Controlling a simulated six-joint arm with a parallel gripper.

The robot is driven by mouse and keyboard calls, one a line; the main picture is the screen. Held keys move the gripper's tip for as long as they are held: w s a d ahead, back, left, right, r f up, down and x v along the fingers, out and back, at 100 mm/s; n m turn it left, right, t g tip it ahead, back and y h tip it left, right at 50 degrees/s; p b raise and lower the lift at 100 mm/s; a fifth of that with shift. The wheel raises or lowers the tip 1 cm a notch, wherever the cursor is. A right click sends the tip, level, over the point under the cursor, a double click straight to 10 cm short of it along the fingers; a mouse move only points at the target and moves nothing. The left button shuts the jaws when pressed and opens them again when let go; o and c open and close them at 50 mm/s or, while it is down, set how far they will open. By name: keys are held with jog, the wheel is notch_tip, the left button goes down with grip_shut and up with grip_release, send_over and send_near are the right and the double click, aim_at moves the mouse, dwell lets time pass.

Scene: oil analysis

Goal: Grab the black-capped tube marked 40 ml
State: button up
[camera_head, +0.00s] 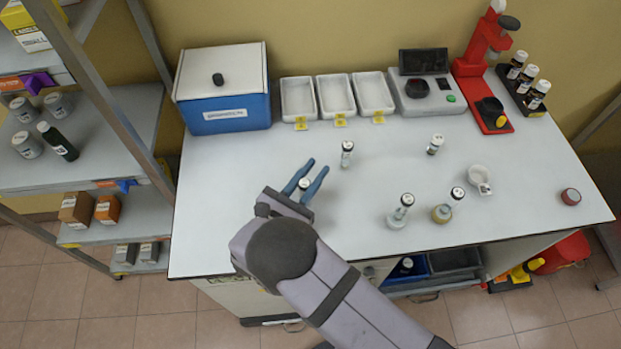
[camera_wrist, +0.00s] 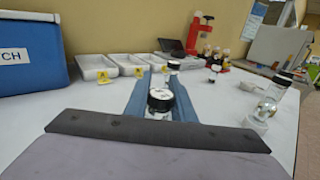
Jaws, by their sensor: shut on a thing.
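My gripper (camera_head: 306,180) reaches over the left-middle of the white table, its blue fingers pointing toward the back. Between the fingers is a black-capped tube (camera_head: 304,186), and the gripper is shut on it. In the wrist view this held tube (camera_wrist: 160,103) stands upright between the two fingers, its cap up; its marking is too small to read. Another black-capped tube (camera_head: 346,153) stands just beyond the fingertips, and a further one (camera_head: 435,145) stands farther right. Two more dark-capped vessels with wider bases, one clear (camera_head: 400,212) and one yellowish (camera_head: 448,207), stand at the front right.
A blue box (camera_head: 228,105), three white trays (camera_head: 336,97), a grey device (camera_head: 422,95) and a red stand (camera_head: 478,70) line the back. A small white cup (camera_head: 480,178) and a red round lid (camera_head: 571,196) lie at the right. The middle of the table between the vessels is clear.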

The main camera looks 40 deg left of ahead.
jog(key=shift+r, duration=0.15)
notch_tip(320, 180, up, 10)
jog(key=b, duration=0.2)
jog(key=shift+f+b, duration=0.2)
jog(key=shift+b, duration=0.1)
